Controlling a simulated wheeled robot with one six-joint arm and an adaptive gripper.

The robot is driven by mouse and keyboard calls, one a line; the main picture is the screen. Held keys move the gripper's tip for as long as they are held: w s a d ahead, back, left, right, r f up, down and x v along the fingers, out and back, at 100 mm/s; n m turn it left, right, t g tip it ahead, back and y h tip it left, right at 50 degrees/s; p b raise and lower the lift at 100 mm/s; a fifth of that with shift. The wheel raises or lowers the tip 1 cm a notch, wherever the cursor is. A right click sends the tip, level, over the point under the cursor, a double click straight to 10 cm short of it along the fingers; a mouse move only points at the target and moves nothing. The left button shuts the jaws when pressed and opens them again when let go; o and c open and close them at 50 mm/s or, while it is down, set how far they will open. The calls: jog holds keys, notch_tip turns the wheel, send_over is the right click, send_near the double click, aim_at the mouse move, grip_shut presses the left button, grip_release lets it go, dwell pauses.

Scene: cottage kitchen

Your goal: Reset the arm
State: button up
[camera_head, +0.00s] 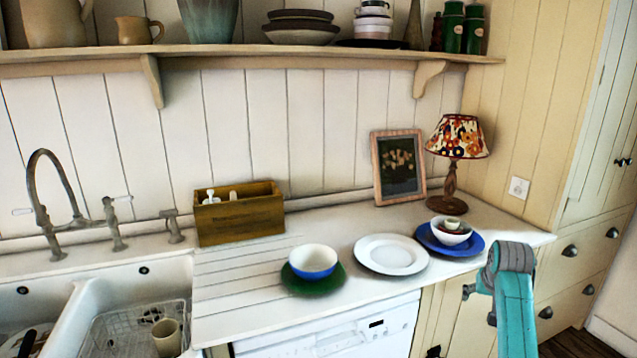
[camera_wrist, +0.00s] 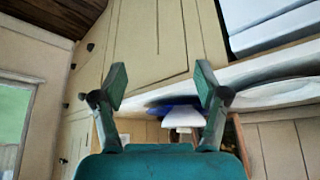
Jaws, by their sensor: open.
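My gripper (camera_wrist: 162,84) shows in the wrist view with its two teal fingers spread well apart. Nothing is held between them. In the head view my teal arm rises at the lower right, in front of the counter's right end; the gripper itself cannot be made out there. The wrist view looks upside down, with cabinet fronts beyond the fingers. The blue plate (camera_wrist: 172,100) and a white bowl (camera_wrist: 183,117) show between and behind the fingers, apart from them.
The counter (camera_head: 235,300) holds a green plate (camera_head: 312,286) with a blue-and-white bowl (camera_head: 313,261), a white plate (camera_head: 391,254), a blue plate (camera_head: 468,247) with stacked bowls, a lamp (camera_head: 457,138), a picture frame (camera_head: 398,168) and a wooden box (camera_head: 240,217). A sink (camera_head: 135,285) is left.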

jog(key=s+a+f+n+t, duration=0.1)
jog(key=s+a+f, duration=0.45)
jog(key=f, duration=0.45)
jog(key=s+a+f+t, duration=0.1)
jog(key=s+a+f, duration=0.4)
jog(key=f, duration=0.6)
jog(key=s+a+f+n+t, duration=0.1)
jog(key=s+a+f, duration=0.25)
jog(key=s, duration=0.55)
jog(key=s+a+f+t, duration=0.2)
jog(key=s+a+f, duration=0.15)
jog(key=s, duration=0.55)
jog(key=s+a+r+n+t+y, duration=0.1)
jog(key=s+a+r, duration=0.1)
jog(key=s, duration=0.8)
jog(key=s+a+r+t, duration=0.1)
jog(key=s+a+r, duration=0.15)
jog(key=s, duration=0.75)
jog(key=s+a+r+n+t+y, duration=0.1)
jog(key=s+a+r+t, duration=0.1)
jog(key=s+r, duration=1.3)
jog(key=shift+a+r, duration=0.3)
jog(key=shift+r, duration=0.25)
